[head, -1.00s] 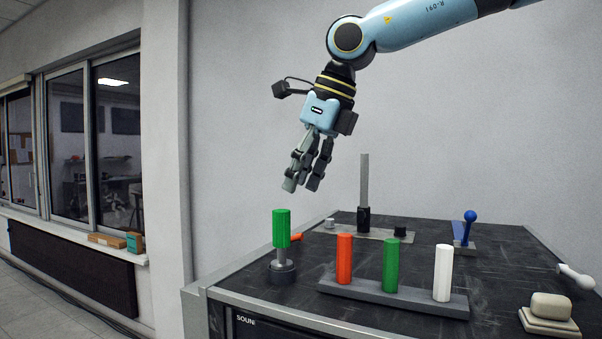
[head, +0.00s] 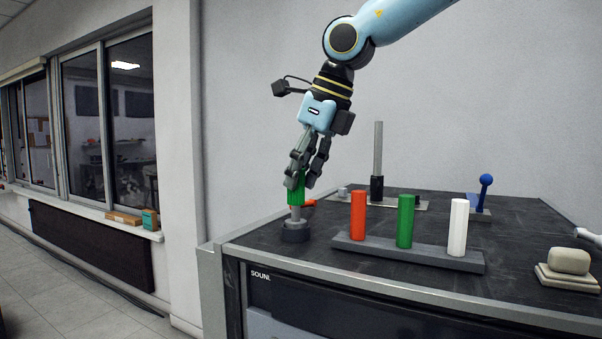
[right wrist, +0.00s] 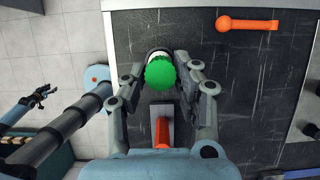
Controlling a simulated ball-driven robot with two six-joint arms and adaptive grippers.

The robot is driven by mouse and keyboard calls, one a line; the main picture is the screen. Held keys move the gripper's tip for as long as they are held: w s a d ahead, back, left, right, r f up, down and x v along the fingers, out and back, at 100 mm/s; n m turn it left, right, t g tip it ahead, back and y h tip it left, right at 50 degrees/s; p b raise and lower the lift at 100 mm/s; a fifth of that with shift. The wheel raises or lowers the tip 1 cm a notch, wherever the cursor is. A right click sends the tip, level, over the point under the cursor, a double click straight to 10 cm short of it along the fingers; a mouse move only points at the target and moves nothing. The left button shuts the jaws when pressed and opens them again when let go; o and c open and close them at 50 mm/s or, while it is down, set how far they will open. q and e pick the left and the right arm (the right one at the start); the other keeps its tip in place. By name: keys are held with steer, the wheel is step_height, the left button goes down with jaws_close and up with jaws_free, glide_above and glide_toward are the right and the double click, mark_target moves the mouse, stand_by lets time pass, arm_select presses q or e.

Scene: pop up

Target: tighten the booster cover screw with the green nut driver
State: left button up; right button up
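A green nut driver with a thick green handle (head: 296,194) stands upright, its pale shaft (head: 295,216) on a round dark base (head: 295,233) at the table's left corner. My right gripper (head: 303,182) points down over the handle, with its fingers around the upper part. In the right wrist view, the green handle top (right wrist: 160,73) sits between the open fingertips (right wrist: 161,82). Any contact is hard to tell. The screw is not visible. My left gripper is outside the head view; a small dark gripper-like shape (right wrist: 38,97) shows in the right wrist view.
A grey rack (head: 440,257) holds orange (head: 358,216), green (head: 405,221) and white (head: 459,228) cylinders close to the right. An orange lever (right wrist: 247,24) lies behind the driver.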

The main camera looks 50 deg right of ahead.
jaws_close()
step_height(320, 180, up, 5)
steer(key=p, duration=0.2)
steer(key=shift+p, duration=0.35)
arm_select(q)
steer(key=shift+s+a+r, duration=0.1)
steer(key=shift+r, duration=0.55)
steer(key=shift+s+a+r, duration=0.1)
steer(key=shift+r, duration=0.5)
arm_select(e)
steer(key=shift+f, duration=0.1)
